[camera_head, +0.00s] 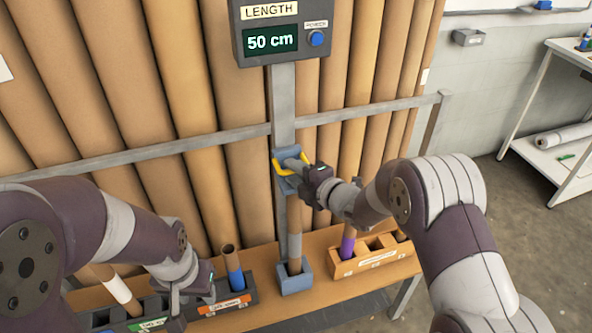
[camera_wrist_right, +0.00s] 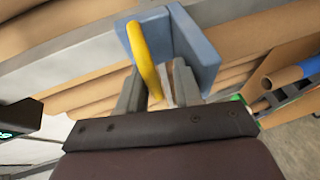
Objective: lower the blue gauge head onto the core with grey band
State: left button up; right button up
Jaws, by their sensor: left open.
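The blue gauge head (camera_head: 280,181) with its yellow handle (camera_head: 276,165) is on the grey upright post. The core with grey band (camera_head: 294,218) stands upright in a blue holder (camera_head: 296,279) below the head. Whether the head touches its top is unclear. My right gripper (camera_head: 300,172) is at the handle. In the right wrist view the yellow handle (camera_wrist_right: 141,55) runs between the fingers (camera_wrist_right: 157,88) in front of the blue head (camera_wrist_right: 197,50); whether they clamp it is unclear. My left gripper (camera_head: 178,303) is open, low at the left near the dark rack.
A display (camera_head: 270,40) reading 50 cm tops the post. A dark rack (camera_head: 240,297) holds a blue-banded core (camera_head: 234,270); a white-banded core (camera_head: 118,289) stands further left. An orange-brown box (camera_head: 345,268) at right holds a purple-banded core (camera_head: 348,244). A horizontal rail (camera_head: 200,142) crosses behind.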

jog(key=shift+s+d+f, duration=0.1)
jog(key=shift+s+d, duration=0.2)
jog(key=shift+s, duration=0.15)
jog(key=b+v, duration=0.1)
jog(key=v, duration=1)
jog(key=shift+s+d+r, duration=0.2)
jog(key=shift+d+r, duration=0.05)
jog(key=shift+d, duration=0.05)
